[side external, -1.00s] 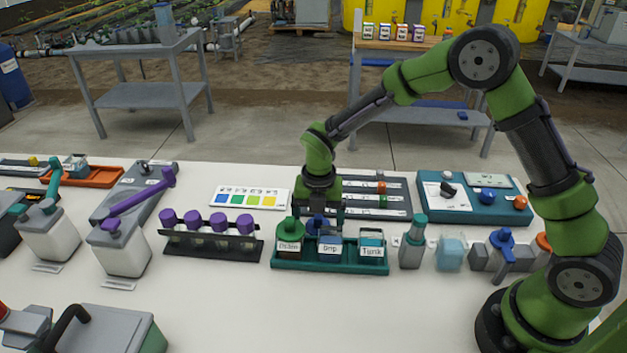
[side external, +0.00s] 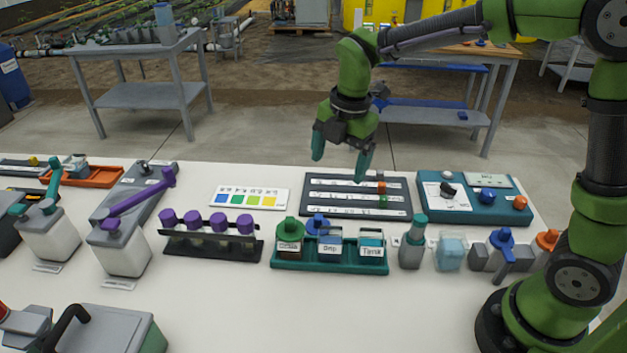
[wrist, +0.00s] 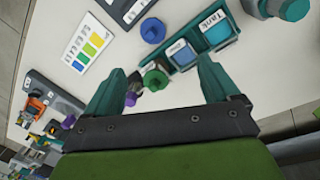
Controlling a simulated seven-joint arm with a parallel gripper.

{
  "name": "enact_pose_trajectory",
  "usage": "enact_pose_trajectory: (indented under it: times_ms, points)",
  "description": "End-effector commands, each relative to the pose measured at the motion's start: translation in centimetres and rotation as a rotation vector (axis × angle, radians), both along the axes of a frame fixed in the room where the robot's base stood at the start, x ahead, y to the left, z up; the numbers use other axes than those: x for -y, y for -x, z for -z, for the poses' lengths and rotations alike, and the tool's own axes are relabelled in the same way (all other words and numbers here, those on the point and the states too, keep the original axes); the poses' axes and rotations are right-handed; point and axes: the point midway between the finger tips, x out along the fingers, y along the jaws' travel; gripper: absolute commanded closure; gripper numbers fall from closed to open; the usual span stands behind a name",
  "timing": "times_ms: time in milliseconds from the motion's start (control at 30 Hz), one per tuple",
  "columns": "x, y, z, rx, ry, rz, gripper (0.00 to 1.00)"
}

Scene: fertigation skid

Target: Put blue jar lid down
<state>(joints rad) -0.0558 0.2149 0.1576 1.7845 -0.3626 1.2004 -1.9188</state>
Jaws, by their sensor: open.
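The blue jar lid (side external: 317,224) stands behind the teal rack (side external: 330,267), close to the Drip jar (side external: 329,248). The wrist view shows the lid (wrist: 152,30) on the white tabletop, beside the rack and apart from the jars. The Drip jar is uncovered there, with a blue top surface (wrist: 182,52). A green-lidded jar (side external: 289,240) and the open Tank jar (side external: 371,243) sit on either side of it. My gripper (side external: 341,160) is open and empty, raised above the table behind the rack; its spread fingers also show in the wrist view (wrist: 160,68).
A dark slotted board (side external: 340,207) and a color chart (side external: 250,197) lie behind the rack. A purple-capped vial rack (side external: 211,246) is on the left. A teal-topped bottle (side external: 413,243) stands on the right.

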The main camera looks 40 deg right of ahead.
Motion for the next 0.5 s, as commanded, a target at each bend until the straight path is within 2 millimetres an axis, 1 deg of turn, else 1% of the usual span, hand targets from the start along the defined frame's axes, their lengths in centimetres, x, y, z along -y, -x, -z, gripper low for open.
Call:
enact_pose_trajectory:
  times_ms: [33,100,167,200,333,400,500]
  points:
    - [0.6,1.5,-1.7,0.041,-0.031,0.159,0.11]
    - [1.4,3.5,-3.2,0.081,-0.093,0.403,0.11]
    - [2.0,5.2,-4.3,0.112,-0.157,0.611,0.11]
    - [2.4,6.4,-5.0,0.131,-0.205,0.750,0.11]
    - [3.5,10.1,-6.4,0.167,-0.392,1.192,0.11]
    - [3.9,12.0,-6.7,0.168,-0.503,1.409,0.11]
    - [4.4,14.2,-6.7,0.147,-0.656,1.673,0.11]
